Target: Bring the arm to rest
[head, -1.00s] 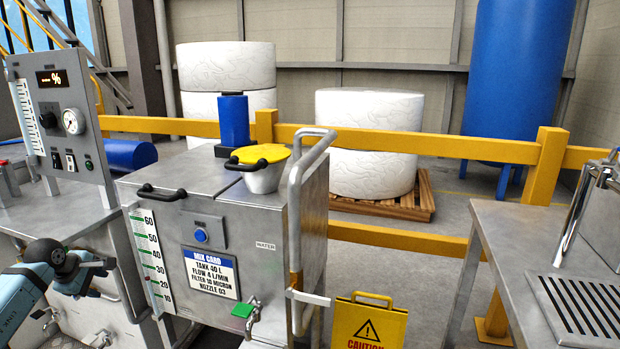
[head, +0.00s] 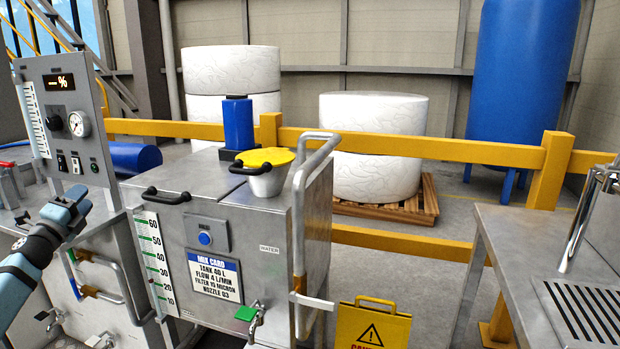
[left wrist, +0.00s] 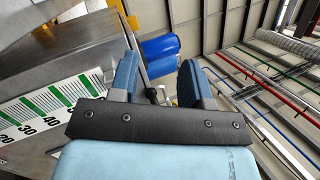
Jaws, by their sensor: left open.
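My left arm (head: 22,268) comes in from the lower left in the head view. Its left gripper (head: 74,203) points up and to the right, in front of the grey control panel, and looks empty. In the left wrist view the two blue fingers of the left gripper (left wrist: 160,75) stand apart with nothing between them. My right gripper is in neither view.
The metal tank (head: 262,225) with its mix card (head: 214,274) stands right of the gripper. The control panel (head: 65,120) with a gauge is close behind it. A yellow caution sign (head: 371,325) and a steel table (head: 515,255) are further right.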

